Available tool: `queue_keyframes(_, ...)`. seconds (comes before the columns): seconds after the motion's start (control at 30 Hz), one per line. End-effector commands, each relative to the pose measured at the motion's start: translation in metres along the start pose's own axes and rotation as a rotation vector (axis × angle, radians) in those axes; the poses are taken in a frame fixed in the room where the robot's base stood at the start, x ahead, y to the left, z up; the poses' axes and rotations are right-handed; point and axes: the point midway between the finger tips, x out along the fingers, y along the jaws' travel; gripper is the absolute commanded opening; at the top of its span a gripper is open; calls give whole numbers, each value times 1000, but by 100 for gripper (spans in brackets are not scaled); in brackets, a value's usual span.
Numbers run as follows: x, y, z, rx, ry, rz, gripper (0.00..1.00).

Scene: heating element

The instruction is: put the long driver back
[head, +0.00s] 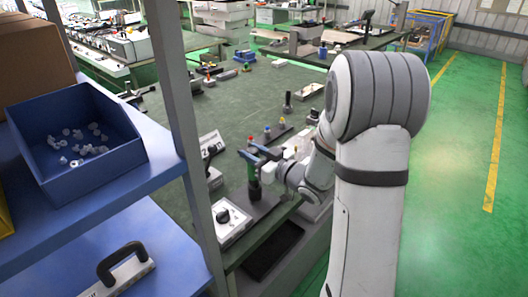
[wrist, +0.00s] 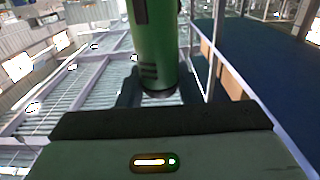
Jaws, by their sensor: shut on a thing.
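The long driver (head: 252,171) has a green handle and a dark lower part. In the head view it is upright over the near end of the green workbench (head: 240,108). My gripper (head: 256,155) is shut around its handle near the top. In the wrist view the green handle (wrist: 152,48) stands between my two fingers (wrist: 158,92), with a dark end by the palm. A dark flat holder or tray (head: 268,204) lies under the driver. I cannot tell whether the driver's lower end touches it.
A white box with a black knob (head: 231,222) is close left of the driver. Small items with coloured tops (head: 268,133) stand behind it. A shelf post (head: 178,100) and blue shelves with a bin (head: 75,190) of white parts are at left.

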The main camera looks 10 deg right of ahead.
Motion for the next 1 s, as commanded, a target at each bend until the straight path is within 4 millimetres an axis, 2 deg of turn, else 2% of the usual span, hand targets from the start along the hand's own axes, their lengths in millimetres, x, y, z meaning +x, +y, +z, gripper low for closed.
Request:
queue_keyframes(0.13, 0, 0, 1, -1, 2, -1, 0)
queue_keyframes(0.17, 0, 0, 2, 0, 0, -1, 33)
queue_keyframes(0.4, 0, 0, 1, 0, 0, -1, 53)
queue_keyframes(0.73, -2, 0, -1, 0, 0, 0, 53)
queue_keyframes(0.87, -20, 1, 0, -1, -1, 3, 53)
queue_keyframes(1.0, -51, 2, 1, 0, -1, 5, 53)
